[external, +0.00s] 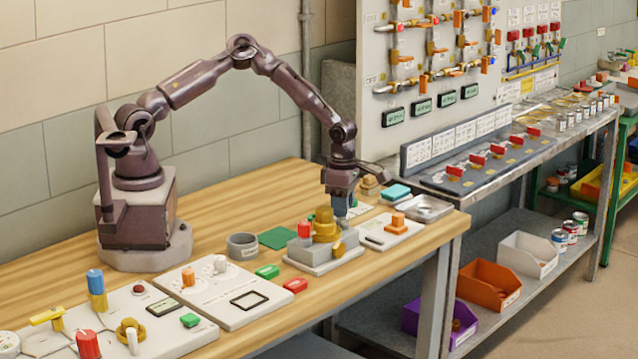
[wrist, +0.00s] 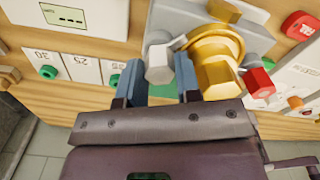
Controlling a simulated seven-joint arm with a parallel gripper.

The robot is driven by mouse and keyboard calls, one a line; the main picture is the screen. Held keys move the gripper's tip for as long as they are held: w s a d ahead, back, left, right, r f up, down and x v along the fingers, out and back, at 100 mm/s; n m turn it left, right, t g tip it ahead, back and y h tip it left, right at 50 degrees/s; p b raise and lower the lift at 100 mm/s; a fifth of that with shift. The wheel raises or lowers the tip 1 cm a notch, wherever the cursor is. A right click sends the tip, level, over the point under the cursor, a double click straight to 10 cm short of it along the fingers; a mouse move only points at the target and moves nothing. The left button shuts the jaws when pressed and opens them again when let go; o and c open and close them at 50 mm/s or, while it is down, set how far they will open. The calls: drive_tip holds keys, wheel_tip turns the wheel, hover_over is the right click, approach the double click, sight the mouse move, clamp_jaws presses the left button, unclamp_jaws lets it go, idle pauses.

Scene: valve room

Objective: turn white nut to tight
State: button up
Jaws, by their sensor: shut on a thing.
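The white nut (wrist: 160,65) is a pale hexagonal piece on the side of the fixture, beside a brass fitting (wrist: 215,62). In the wrist view my gripper (wrist: 162,84) has one blue finger on each side of the nut and is shut on it. In the external view my gripper (external: 343,207) points down at the right side of the brass fitting (external: 324,226) on a grey block (external: 312,250). The nut cannot be made out clearly there. No tightness mark on the nut is readable.
A red cap (external: 304,229) stands left of the brass fitting, close to my gripper. A white plate with an orange valve (external: 398,221) lies to the right. A green mat (external: 278,238) and grey ring (external: 242,245) lie to the left. The table's front edge is near.

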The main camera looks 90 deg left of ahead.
drive_tip(key=m, duration=0.5)
drive_tip(key=shift+m, duration=2.5)
drive_tip(key=o, duration=0.9)
